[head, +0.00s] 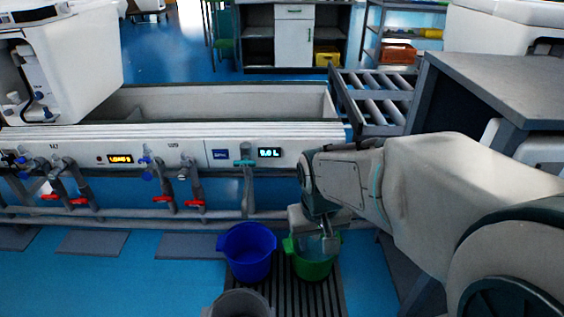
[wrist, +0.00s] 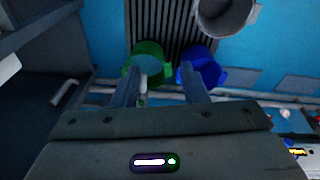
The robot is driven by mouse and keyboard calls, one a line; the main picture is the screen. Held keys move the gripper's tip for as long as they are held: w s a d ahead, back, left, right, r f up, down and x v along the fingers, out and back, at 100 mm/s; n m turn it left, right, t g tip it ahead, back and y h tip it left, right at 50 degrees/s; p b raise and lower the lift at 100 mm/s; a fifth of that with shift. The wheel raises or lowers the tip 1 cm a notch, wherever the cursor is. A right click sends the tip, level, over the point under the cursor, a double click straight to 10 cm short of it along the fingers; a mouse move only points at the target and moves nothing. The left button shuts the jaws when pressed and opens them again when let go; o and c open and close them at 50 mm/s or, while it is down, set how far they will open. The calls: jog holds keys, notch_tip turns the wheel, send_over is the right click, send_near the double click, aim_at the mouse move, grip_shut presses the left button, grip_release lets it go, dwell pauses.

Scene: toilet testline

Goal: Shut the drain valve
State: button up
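A tap with a teal handle (head: 245,162) sits on the white front panel of the trough, left of a small lit display (head: 268,153). Its grey pipe drops toward the buckets. No label shows whether this is the drain valve, and I cannot tell if it is open or shut. My gripper (head: 318,240) is low and right of this tap, over or in front of the green bucket (head: 310,266). In the wrist view my gripper (wrist: 160,68) has its two fingers spread apart, with nothing seen held between them. The green bucket (wrist: 147,50) shows beyond the left finger.
A blue bucket (head: 249,252) stands left of the green one on a dark floor grate (head: 283,294). A grey bucket (head: 240,304) is nearer. Several red-handled valves (head: 195,202) line the pipes further left. A grey bench (head: 500,80) stands at the right.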

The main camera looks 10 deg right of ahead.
jog(key=w+d+f+t+p, duration=0.1)
jog(key=w+d+f+p, duration=0.2)
jog(key=w, duration=0.6)
jog(key=w+d+f+m+p, duration=0.15)
jog(key=w+d, duration=0.25)
jog(key=w, duration=0.6)
jog(key=w+d+f+t+p, duration=0.1)
jog(key=w+d+f+p, duration=0.2)
jog(key=w, duration=0.6)
jog(key=shift+m+t, duration=0.25)
jog(key=shift+t, duration=0.25)
jog(key=d+x, duration=0.1)
jog(key=x, duration=0.6)
jog(key=w+d+b+x, duration=0.1)
jog(key=x, duration=0.7)
jog(key=w+d+r+b+x, duration=0.1)
jog(key=x, duration=0.6)
jog(key=shift+w+d+f, duration=0.1)
jog(key=shift+w+f, duration=0.2)
jog(key=shift+w, duration=0.05)
grip_shut()
